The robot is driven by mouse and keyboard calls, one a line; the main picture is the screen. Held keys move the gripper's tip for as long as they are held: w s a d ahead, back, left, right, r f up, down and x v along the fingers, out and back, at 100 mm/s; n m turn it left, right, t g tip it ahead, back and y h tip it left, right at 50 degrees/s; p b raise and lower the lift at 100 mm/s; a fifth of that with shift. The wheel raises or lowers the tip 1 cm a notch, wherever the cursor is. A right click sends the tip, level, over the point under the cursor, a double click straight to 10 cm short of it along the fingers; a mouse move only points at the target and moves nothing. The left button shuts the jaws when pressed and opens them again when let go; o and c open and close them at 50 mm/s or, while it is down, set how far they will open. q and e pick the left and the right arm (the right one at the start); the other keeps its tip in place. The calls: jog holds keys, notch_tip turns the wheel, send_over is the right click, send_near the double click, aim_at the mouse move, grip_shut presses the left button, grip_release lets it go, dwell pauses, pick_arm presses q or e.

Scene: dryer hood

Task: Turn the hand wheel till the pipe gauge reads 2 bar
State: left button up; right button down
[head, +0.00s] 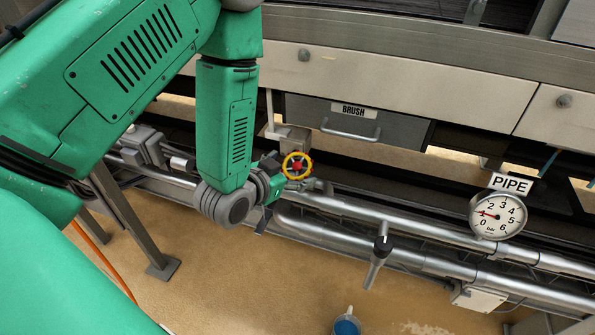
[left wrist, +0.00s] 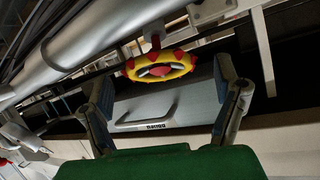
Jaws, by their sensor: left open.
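The hand wheel (head: 297,166) has a yellow rim and a red hub, and sits over the pipes below the BRUSH drawer. In the left wrist view the hand wheel (left wrist: 160,68) shows between and beyond the fingertips, with red marks around its rim. My left gripper (head: 281,174) is open right beside the wheel, partly hidden by my wrist. In the left wrist view the left gripper (left wrist: 160,76) has its fingers spread wide to either side of the wheel, with nothing held. The pipe gauge (head: 497,215) has its red needle pointing left, at about 1 bar. My right gripper is not in view.
The grey BRUSH drawer (head: 395,133) with a bar handle is behind the wheel. A PIPE sign (head: 511,184) tops the gauge. A blue container (head: 346,325) stands on the floor.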

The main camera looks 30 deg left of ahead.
pick_arm(q)
jog(key=shift+x, duration=1.45)
jog(key=c, duration=1.2)
jog(key=shift+o, duration=0.2)
jog(key=shift+n, duration=0.3)
jog(key=n+y+p, duration=0.1)
jog(key=n+y, duration=0.2)
jog(key=n, duration=0.1)
jog(key=shift+s+n+g+y+p, duration=0.1)
jog(key=shift+n+g+y+p, duration=0.4)
jog(key=shift+n+y+p, duration=1)
jog(key=shift+f+n+b, duration=0.1)
jog(key=shift+n+b, duration=0.2)
jog(key=shift+n, duration=0.2)
